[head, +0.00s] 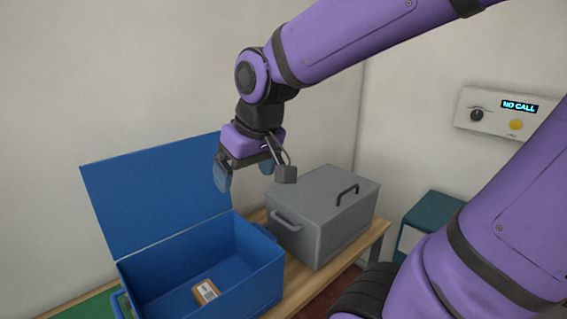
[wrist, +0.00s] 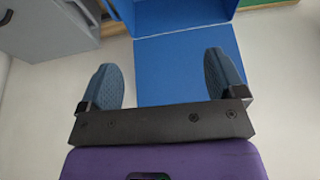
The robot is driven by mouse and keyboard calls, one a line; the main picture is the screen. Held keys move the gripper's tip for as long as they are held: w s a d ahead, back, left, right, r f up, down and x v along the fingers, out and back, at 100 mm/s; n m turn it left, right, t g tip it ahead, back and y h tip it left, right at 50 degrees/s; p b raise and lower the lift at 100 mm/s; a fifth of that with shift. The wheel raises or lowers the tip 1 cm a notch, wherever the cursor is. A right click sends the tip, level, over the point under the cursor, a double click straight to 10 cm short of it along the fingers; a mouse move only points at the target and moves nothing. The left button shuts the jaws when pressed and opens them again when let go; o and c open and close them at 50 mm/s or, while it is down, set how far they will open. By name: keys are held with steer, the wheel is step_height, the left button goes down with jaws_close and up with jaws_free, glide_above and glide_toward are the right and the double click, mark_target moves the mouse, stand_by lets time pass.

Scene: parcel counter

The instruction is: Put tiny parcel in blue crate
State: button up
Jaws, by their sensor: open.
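The blue crate (head: 262,283) stands on the counter in the head view, with its lid (head: 155,192) raised at the back. The tiny parcel (head: 205,291), brown with a white label, lies on the crate's floor near the front. My gripper (head: 245,175) is above the right rear part of the crate, near the lid's upper right edge. Its two blue-grey fingers are apart with nothing between them. In the wrist view my gripper (wrist: 166,80) is also open and empty. Part of the blue crate (wrist: 180,12) and its lid (wrist: 180,65) show behind the fingers; the parcel is not seen there.
A grey lidded box (head: 320,222) with a handle on top stands closed to the right of the crate. A teal bin (head: 433,210) is further right. A wall panel (head: 490,112) reads "NO CALL". A strip of wooden counter (head: 318,283) is bare in front.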

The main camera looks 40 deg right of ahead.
steer(key=s+d+r+t, duration=0.1)
steer(key=s+r, duration=0.2)
steer(key=s, duration=0.5)
steer(key=shift+s+d+r, duration=0.15)
steer(key=shift+s+r, duration=0.15)
steer(key=shift+r, duration=0.1)
stand_by(0.6)
